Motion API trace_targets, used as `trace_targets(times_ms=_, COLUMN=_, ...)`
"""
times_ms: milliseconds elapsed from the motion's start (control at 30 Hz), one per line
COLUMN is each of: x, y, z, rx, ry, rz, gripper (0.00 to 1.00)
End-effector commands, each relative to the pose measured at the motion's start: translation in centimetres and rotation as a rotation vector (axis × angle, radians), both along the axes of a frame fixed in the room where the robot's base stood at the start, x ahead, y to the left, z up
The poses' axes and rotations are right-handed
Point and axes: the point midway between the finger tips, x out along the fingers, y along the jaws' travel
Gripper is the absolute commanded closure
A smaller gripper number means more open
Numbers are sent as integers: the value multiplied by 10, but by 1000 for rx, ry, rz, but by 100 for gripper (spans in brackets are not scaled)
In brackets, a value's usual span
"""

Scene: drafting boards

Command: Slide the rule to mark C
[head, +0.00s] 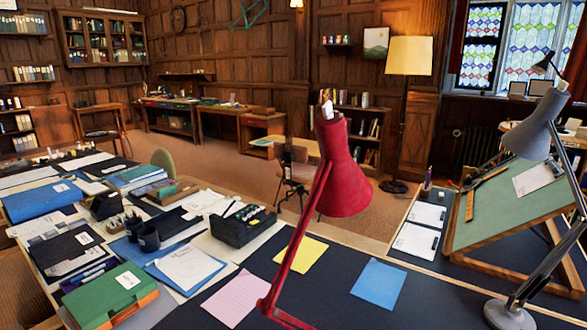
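A tilted green drafting board (506,218) with a wooden frame stands on the desk at the right. A wooden strip (469,206) lies along its left edge, and a dark and orange strip (487,178) lies slantwise near its upper left. One or both may be the rule; I cannot tell for sure. A white sheet (535,178) lies on the board's upper right. No mark C is legible at this distance. My gripper is not in view.
A red desk lamp (338,165) rises in the centre foreground. A grey lamp (540,122) stands at the right, its arm crossing in front of the board. Clipboards (416,240) lie left of the board. A cluttered desk (40,175) fills the left; carpet shows beyond.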

Motion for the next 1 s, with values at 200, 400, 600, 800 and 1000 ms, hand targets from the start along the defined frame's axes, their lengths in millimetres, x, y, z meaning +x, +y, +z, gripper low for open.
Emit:
trace_targets(times_ms=200, x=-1, y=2, z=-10, rx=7, ry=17, rz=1, gripper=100)
trace_targets(times_ms=400, x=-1, y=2, z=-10, rx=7, ry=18, rz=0, gripper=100)
trace_targets(times_ms=600, x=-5, y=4, z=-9, rx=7, ry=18, rz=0, gripper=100)
trace_targets(times_ms=800, x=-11, y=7, z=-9, rx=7, ry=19, rz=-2, gripper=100)
trace_targets(times_ms=1000, x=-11, y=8, z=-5, rx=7, ry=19, rz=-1, gripper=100)
